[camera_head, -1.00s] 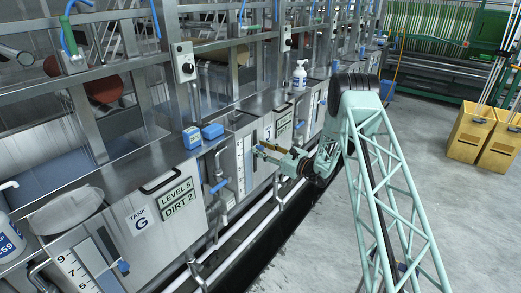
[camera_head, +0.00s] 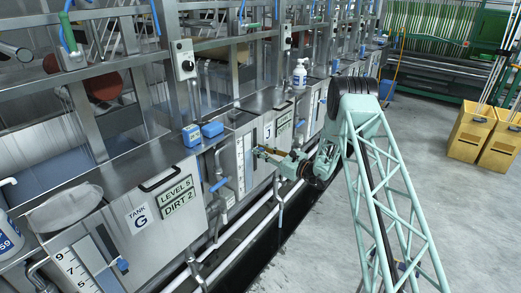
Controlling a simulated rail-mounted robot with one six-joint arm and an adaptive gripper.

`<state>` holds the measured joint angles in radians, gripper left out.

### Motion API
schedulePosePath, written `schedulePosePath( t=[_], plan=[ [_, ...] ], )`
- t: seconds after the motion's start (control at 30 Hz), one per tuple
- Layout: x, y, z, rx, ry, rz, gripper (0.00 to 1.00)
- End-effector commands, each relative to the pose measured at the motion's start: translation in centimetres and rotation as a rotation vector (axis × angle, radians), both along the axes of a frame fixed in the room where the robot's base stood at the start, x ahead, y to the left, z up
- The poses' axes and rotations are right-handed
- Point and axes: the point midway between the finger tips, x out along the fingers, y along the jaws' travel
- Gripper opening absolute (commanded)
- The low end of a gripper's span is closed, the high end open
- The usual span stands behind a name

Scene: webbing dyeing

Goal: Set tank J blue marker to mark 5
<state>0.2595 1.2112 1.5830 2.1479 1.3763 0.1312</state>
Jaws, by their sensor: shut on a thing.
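Tank J (camera_head: 268,132) is the steel tank in the middle of the view, with a white level scale (camera_head: 241,168) on its front. The scale's numbers are too small to read. My gripper (camera_head: 258,151) reaches in from the right and is shut on the blue marker (camera_head: 254,152) beside the upper part of the scale. The fingers cover most of the marker, so the exact mark it stands at cannot be told.
Tank G (camera_head: 140,219) stands in front, with a sign reading level 5, dirt 2 and its own scale (camera_head: 75,268). Blue-handled pipes (camera_head: 219,185) stick out left of tank J's scale. Two blue boxes (camera_head: 212,129) and a white bottle (camera_head: 300,73) stand on the ledge.

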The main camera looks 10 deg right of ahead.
Motion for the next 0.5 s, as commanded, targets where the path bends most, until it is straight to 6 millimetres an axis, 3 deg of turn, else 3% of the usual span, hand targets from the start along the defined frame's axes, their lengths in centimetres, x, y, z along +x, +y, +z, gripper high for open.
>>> schedulePosePath(
  t=[0.23,0.5],
  plan=[
    [0.0,-0.1,-3.7,0.000,0.001,-0.002,0.00],
    [0.0,-0.1,-4.9,0.000,0.001,-0.002,0.00]
  ],
)
